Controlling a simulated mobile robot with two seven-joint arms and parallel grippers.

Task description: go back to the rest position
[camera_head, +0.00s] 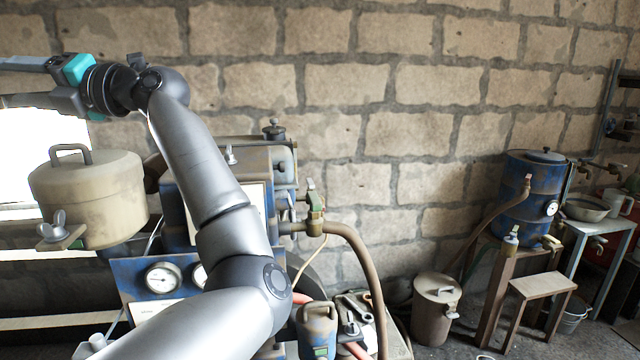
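My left arm rises from the bottom edge, left of the middle, and bends up to the upper left. My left gripper (14,82) is at the left edge, in front of the stone wall and above the bright opening. It points left. Its two fingers are apart with a gap between them, and I see nothing held. The fingertips are cut off by the picture's edge. My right gripper is not in view.
A beige lidded tank (90,190) stands below my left gripper. A blue machine with gauges (163,278) stands behind my arm, partly hidden. A brown hose (362,262) curves down beside it. A blue barrel (530,195) and wooden stool (541,286) stand at the right.

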